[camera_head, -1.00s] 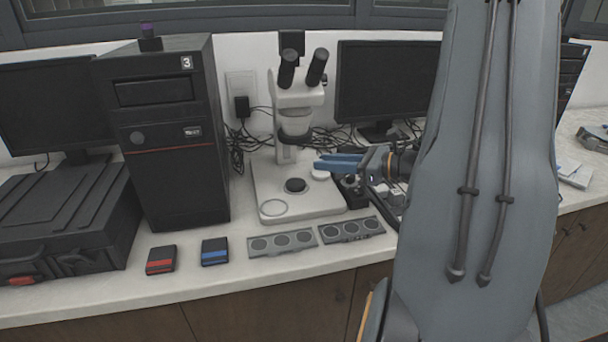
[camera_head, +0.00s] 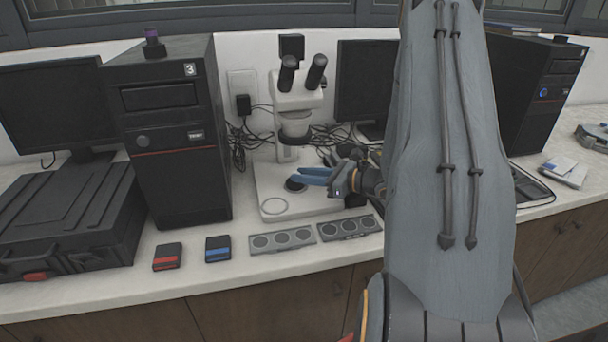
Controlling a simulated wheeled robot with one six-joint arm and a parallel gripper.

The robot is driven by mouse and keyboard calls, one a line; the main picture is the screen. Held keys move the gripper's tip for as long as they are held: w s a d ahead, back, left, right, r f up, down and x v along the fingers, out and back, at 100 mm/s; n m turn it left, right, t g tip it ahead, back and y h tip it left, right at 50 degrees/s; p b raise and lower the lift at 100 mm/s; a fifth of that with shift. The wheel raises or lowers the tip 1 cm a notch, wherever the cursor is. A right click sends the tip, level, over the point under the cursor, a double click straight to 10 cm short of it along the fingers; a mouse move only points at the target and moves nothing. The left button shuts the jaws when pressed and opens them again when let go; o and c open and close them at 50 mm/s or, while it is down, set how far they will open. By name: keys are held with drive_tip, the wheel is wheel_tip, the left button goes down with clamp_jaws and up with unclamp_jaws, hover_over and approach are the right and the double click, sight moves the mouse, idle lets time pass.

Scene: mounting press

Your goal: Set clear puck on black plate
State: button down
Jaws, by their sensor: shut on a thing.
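The black plate (camera_head: 293,185) is a dark round disc on the pale base of the microscope. My gripper (camera_head: 300,178) has blue fingers pointing left and reaches in from the right, with its tips over the black plate's right part. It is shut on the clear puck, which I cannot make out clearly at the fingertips. Whether the puck touches the plate cannot be told. A pale ring outline (camera_head: 273,206) shows on the front left of the base.
The microscope (camera_head: 296,95) rises behind the plate, with its head above. Two grey trays with round wells (camera_head: 282,240) (camera_head: 347,228) lie in front of the base. Red-striped (camera_head: 167,257) and blue-striped boxes (camera_head: 218,249) sit left. A black tower (camera_head: 165,130) stands further left.

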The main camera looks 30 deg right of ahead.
drive_tip(key=shift+w+a+f, duration=0.1)
drive_tip(key=shift+w+f, duration=0.05)
drive_tip(key=shift+f, duration=0.05)
drive_tip(key=shift+f, duration=0.2)
drive_tip(key=c, duration=1.5)
unclamp_jaws()
